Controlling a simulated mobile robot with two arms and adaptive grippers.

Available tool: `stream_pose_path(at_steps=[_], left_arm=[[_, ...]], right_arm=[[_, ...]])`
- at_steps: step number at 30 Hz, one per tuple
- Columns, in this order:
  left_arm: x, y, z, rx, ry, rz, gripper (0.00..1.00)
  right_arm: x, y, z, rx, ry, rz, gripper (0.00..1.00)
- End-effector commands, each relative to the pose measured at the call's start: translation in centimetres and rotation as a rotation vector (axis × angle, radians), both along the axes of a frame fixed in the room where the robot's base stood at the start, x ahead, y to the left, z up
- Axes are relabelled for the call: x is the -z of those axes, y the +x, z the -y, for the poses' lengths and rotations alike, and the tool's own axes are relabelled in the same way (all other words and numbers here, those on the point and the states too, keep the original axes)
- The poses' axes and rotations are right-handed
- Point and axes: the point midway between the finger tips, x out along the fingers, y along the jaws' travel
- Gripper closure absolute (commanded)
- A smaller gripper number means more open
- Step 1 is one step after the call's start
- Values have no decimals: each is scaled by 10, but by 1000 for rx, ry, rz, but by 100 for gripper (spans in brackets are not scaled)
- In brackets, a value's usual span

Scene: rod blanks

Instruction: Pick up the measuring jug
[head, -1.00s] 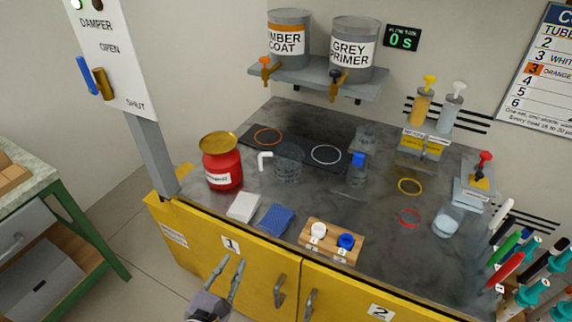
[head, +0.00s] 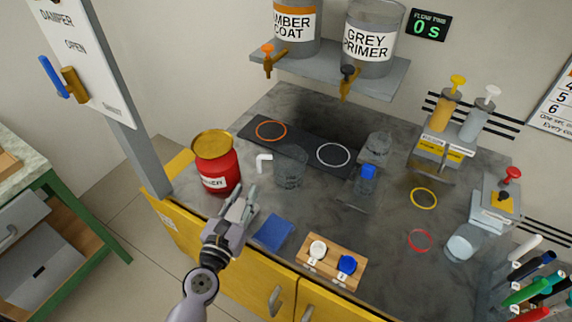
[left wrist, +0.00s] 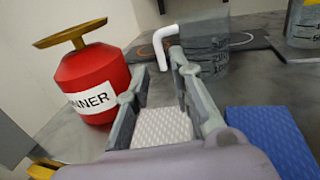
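The measuring jug (head: 290,168) is a clear grey vessel with a white handle on its left side. It stands upright on the dark worktop, by the front edge of a dark mat. My right gripper is not in view.
A red thinner can (head: 217,170) stands close left of my left gripper. A blue pad (head: 273,232) and a wooden block with capped pots (head: 331,275) lie near the front edge. A shelf (head: 330,72) with paint tanks overhangs the back.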

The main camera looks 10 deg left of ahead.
Motion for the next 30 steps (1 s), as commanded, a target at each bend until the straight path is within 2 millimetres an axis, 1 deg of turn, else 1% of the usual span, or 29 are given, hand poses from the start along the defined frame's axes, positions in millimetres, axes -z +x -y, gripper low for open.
stream_pose_path(at_steps=[1,4,7,9,12,15,17,21,24,27,30], left_arm=[[-4,12,1,-1,0,2,78],[-3,32,3,-1,0,2,78],[-2,48,5,-1,2,1,78],[-1,56,5,-1,2,1,78],[-1,62,6,-1,1,0,78],[-2,68,6,-1,1,0,78],[-5,75,6,0,2,2,78],[-9,97,7,0,3,2,78],[-6,109,8,0,3,0,78],[-6,115,9,-1,2,0,78],[-5,116,9,-1,2,-1,78]], right_arm=[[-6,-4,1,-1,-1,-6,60],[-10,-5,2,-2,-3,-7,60],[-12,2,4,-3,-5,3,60],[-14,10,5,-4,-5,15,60],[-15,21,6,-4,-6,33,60],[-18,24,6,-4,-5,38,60],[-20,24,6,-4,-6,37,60],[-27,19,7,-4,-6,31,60],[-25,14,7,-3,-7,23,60],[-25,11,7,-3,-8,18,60],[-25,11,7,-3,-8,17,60]])
